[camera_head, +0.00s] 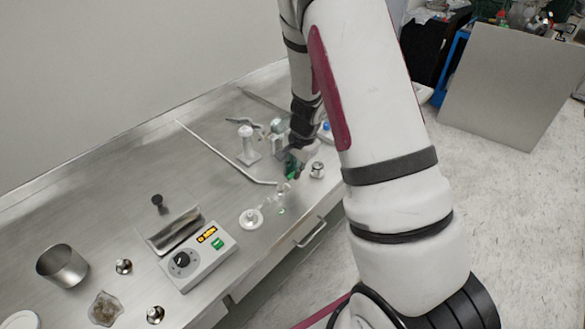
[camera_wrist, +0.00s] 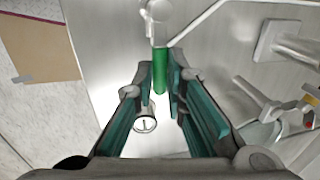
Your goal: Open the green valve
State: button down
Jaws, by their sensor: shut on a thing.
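The green valve (camera_wrist: 160,70) shows in the wrist view as an upright-looking green bar joined to a clear and whitish glass piece (camera_wrist: 158,24) at the top. My gripper (camera_wrist: 161,77) is shut on the green valve, with a teal-lined finger on either side of it. In the head view my gripper (camera_head: 292,163) is low over the bench near its front edge, beside small clear glassware (camera_head: 282,192). There the valve is mostly hidden by the fingers and too small to make out clearly.
The metal bench (camera_head: 100,195) carries a white stand (camera_head: 248,145), a long rod (camera_head: 215,145), a hotplate with a dial (camera_head: 200,260), a round white-based piece (camera_head: 251,218) and a metal cup (camera_head: 62,265). A small metal cylinder (camera_wrist: 146,122) stands close to my left finger.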

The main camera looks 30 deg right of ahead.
jog(key=c, duration=1.6)
grip_release()
jog(key=shift+c, duration=0.2)
notch_tip(320, 180, up, 12)
jog(key=s, duration=0.2)
jog(key=shift+s+d, duration=0.15)
jog(key=shift+d, duration=0.2)
jog(key=shift+f, duration=0.1)
